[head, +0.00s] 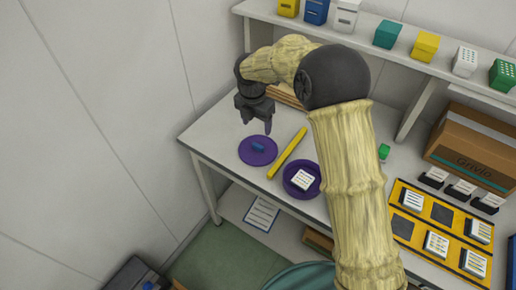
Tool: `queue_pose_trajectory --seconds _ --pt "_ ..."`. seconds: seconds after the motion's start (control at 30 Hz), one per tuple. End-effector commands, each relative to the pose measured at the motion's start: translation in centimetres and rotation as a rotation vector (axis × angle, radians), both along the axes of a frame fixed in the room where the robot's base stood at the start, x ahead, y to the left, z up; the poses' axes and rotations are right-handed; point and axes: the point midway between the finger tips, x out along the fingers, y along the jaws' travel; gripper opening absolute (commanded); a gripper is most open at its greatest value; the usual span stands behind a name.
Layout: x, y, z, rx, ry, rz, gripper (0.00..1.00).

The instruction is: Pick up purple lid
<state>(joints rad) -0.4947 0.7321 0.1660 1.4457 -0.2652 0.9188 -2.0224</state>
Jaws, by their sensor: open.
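The purple lid (246,158) lies flat near the left end of the white table, with a small blue knob (258,147) in its middle. A second round purple thing (289,184), like a dish, sits to its right with a white lined block (302,180) in it. My gripper (257,127) points down with its dark fingers apart and empty. In the picture it is just above the lid's far edge. The height between fingers and lid is hard to judge.
A yellow bar (287,154) lies between lid and dish. A shelf (400,50) with several coloured boxes runs along the back. The table's left edge is close to the lid.

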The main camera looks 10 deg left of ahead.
Motion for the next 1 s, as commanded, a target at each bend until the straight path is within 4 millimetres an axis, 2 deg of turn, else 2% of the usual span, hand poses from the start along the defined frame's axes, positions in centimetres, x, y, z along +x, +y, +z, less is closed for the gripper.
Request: queue_pose_trajectory --seconds 0.1,0.3,0.43,0.77,1.0 --pt "0.2 -0.1 -2.2 -0.002 0.003 0.001 0.65" --pt "0.5 -0.2 -5.3 -0.002 0.002 0.001 0.65" --pt "0.7 -0.2 -6.0 0.001 -0.001 0.000 0.65" --pt "0.7 -0.2 -6.2 0.000 0.000 0.000 0.65" --pt "1.1 0.0 -9.0 -0.002 0.002 0.002 0.65"
